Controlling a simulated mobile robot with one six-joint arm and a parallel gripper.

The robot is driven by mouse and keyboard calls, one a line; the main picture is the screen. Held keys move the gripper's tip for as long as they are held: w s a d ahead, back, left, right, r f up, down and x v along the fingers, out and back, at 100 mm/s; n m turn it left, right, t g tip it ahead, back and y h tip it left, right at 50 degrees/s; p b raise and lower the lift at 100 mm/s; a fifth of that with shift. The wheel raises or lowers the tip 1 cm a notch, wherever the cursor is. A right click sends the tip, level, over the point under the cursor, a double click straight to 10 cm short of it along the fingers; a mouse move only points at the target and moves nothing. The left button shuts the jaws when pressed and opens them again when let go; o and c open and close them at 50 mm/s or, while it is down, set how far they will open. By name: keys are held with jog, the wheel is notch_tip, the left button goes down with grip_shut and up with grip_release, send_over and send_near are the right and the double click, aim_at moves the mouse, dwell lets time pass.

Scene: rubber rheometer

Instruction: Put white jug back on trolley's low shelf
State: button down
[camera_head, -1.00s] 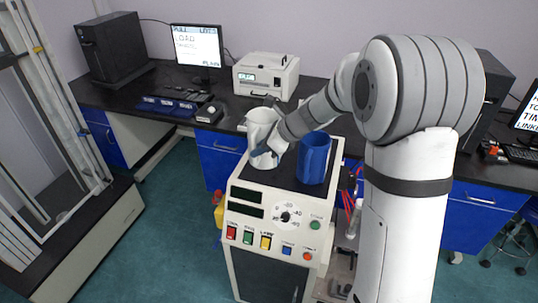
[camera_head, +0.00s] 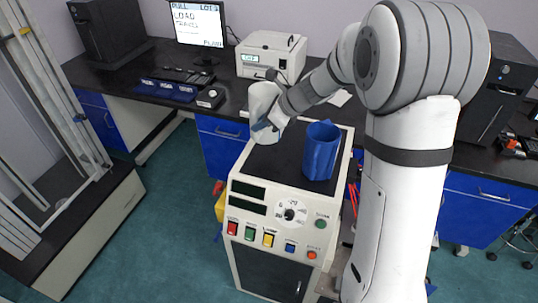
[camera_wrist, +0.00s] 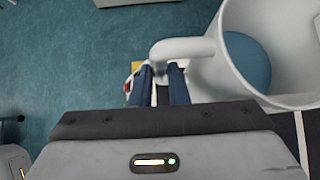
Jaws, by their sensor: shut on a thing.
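The white jug (camera_head: 264,105) is in the air above the back left of the machine's dark top, left of the blue jug (camera_head: 321,152). In the wrist view the two blue fingers (camera_wrist: 162,85) are shut on the white jug's handle, and the open mouth of the white jug (camera_wrist: 275,100) shows at the right. The blue jug stands upright on the machine top. I cannot make out the trolley's low shelf; the area right of the machine is partly hidden by my arm's column.
The cream machine (camera_head: 275,215) with buttons and a dial stands in front of the dark bench (camera_head: 125,75). A small white instrument (camera_head: 270,56) and a monitor (camera_head: 197,25) are on the bench. Green floor at the left front (camera_head: 150,240) is clear.

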jog(key=shift+w+r, duration=0.1)
jog(key=shift+r, duration=0.05)
notch_tip(320, 180, down, 10)
jog(key=shift+p, duration=0.3)
dwell(0.3)
jog(key=c, duration=1.4)
grip_release()
jog(key=shift+d, duration=0.1)
jog(key=shift+s, duration=0.2)
